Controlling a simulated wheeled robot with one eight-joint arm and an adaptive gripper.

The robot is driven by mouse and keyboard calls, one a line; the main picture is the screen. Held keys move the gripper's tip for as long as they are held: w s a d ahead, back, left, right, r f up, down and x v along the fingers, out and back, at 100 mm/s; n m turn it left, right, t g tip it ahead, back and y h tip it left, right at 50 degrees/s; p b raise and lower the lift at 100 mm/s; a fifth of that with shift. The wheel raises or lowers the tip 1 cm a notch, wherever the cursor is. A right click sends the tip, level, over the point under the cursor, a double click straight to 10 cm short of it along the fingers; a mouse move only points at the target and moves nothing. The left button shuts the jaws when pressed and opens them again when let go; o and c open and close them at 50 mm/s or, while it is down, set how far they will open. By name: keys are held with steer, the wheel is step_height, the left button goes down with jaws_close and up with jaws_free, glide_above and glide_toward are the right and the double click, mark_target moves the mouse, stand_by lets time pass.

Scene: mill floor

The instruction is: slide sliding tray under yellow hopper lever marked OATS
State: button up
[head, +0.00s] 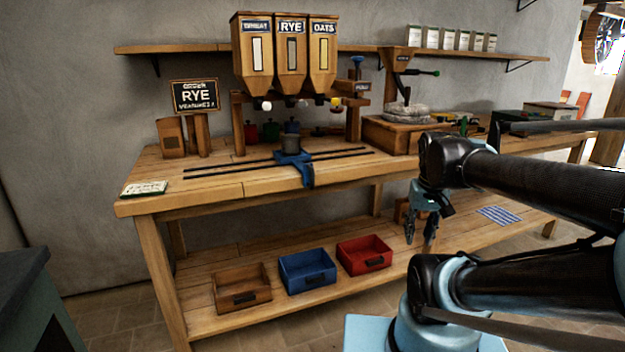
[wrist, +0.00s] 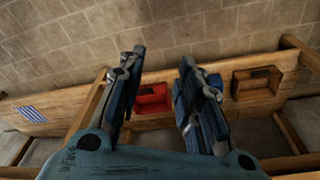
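The blue sliding tray (head: 308,172) sits on two dark rails on the bench, holding a dark grey cup (head: 290,143). It stands roughly below the middle hopper, marked RYE (head: 291,50). The OATS hopper (head: 322,55) is to its right, with a yellow lever (head: 336,103) below it. The left hopper has a white-knobbed lever (head: 267,105). My gripper (head: 419,238) hangs right of the tray, in front of the bench and apart from it. In the wrist view my gripper (wrist: 160,64) is open and empty, its fingers spread.
A red bin (head: 364,255), a blue bin (head: 307,271) and a wooden bin (head: 241,288) stand on the lower shelf. An order sign (head: 195,96) reads RYE. A card (head: 144,188) lies at the bench's left end. The rails (head: 345,152) look clear right of the tray.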

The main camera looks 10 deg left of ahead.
steer(key=w+a+r, duration=0.4)
steer(key=w+r, duration=0.2)
steer(key=r, duration=0.2)
step_height(320, 180, up, 14)
steer(key=n+g, duration=0.2)
steer(key=n, duration=0.1)
glide_above(312, 168)
step_height(312, 168, down, 17)
steer(key=shift+d+r, duration=0.1)
steer(key=shift+r, duration=0.1)
jaws_close()
